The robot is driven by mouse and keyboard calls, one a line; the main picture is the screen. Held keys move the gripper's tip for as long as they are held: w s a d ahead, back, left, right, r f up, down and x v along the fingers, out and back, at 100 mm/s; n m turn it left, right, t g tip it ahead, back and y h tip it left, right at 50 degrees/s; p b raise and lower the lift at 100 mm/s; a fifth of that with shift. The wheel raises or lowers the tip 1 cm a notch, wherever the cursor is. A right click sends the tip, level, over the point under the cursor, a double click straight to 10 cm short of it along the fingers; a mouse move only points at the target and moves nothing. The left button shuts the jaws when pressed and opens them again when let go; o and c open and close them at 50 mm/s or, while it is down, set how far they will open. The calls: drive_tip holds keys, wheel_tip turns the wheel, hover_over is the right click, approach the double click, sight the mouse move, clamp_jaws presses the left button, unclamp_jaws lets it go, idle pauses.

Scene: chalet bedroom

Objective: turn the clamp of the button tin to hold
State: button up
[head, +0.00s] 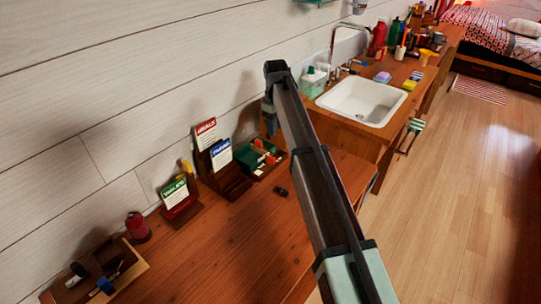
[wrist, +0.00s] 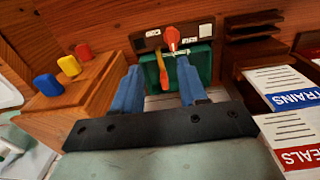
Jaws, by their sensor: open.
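In the wrist view, a green open tin (wrist: 204,58) stands ahead of my gripper. A dark strip (wrist: 148,41) with white labels at each end runs along its far side. A red-orange knob (wrist: 173,36) sticks up at the strip's middle, apparently the clamp. A yellow-orange stick lies in the tin's left part. My gripper (wrist: 160,68) has its blue fingers apart with nothing between them, on the near side of the tin and short of the knob. The tin also shows in the head view (head: 246,157), below my gripper; the fingers are mostly hidden there.
In the wrist view, a wooden block (wrist: 92,85) with blue, yellow and red pegs stands close left. Holders with a TRANS card (wrist: 292,97) and another card stand close right. In the head view, a small dark object (head: 281,191) lies on the bench; the bench front is clear.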

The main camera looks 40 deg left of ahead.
sight(270, 157)
drive_tip(key=f, duration=0.4)
drive_tip(key=s+f, duration=0.1)
drive_tip(key=f, duration=0.3)
drive_tip(key=a+f, duration=0.1)
drive_tip(key=f, duration=0.4)
drive_tip(key=shift+s+f, duration=0.1)
drive_tip(key=shift+s, duration=0.25)
drive_tip(key=shift+c, duration=0.4)
clamp_jaws()
